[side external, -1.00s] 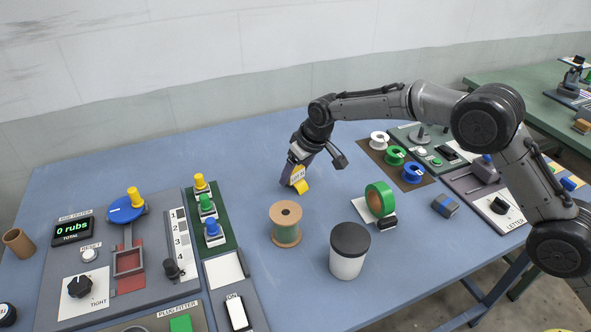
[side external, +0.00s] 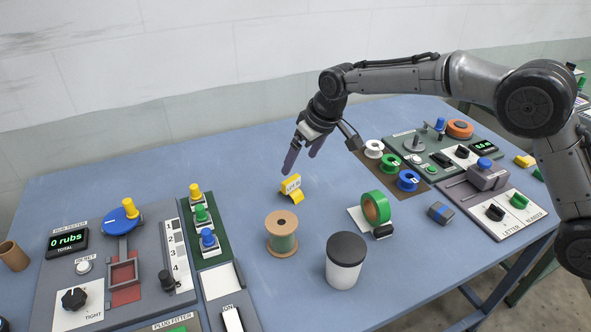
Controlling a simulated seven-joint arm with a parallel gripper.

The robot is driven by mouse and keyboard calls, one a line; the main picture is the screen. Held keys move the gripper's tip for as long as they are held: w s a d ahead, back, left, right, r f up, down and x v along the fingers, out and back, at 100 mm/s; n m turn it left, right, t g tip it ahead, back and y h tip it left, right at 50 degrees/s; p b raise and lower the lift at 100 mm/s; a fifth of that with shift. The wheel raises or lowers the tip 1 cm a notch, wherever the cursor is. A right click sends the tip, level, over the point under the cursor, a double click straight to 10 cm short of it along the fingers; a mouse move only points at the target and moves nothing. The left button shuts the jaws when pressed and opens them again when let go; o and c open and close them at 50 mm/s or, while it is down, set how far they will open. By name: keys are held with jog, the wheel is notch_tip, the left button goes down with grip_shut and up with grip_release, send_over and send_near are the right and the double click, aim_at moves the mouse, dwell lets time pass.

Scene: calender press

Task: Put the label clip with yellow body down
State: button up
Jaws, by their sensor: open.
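The label clip with yellow body (side external: 291,187) rests on the blue table, behind the thread spool. Its pale label faces the camera and a yellow tab slopes down toward the front right. My gripper (side external: 301,165) is open and empty above the clip, its two dark fingers spread and apart from it. Nothing hides the clip.
A spool with green thread (side external: 282,236) and a white cup with black lid (side external: 346,262) stand in front. A green tape roll (side external: 376,208) is to the right, with small reels on a brown mat (side external: 426,184) behind. The rub tester panel (side external: 96,290) is left. The table's back left is clear.

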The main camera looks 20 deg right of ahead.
jog(key=shift+v, duration=1.35)
jog(key=s+d+r+m, duration=0.1)
jog(key=s+d+r, duration=0.55)
jog(key=s, duration=0.25)
jog(key=s+d+r+m, duration=0.1)
jog(key=s+d+r, duration=0.5)
jog(key=s+d, duration=0.25)
jog(key=s+d+f+m, duration=0.1)
jog(key=s+d+f, duration=0.1)
jog(key=s, duration=0.6)
jog(key=s+d+f+t+h, duration=0.1)
jog(key=s+d+f, duration=0.1)
jog(key=s, duration=0.6)
jog(key=s+d+f+m, duration=0.1)
jog(key=s+d+f, duration=0.1)
jog(key=s, duration=0.6)
jog(key=shift+s+d+m+h, duration=0.15)
jog(key=shift+d+m+h, duration=0.2)
jog(key=shift+d, duration=0.3)
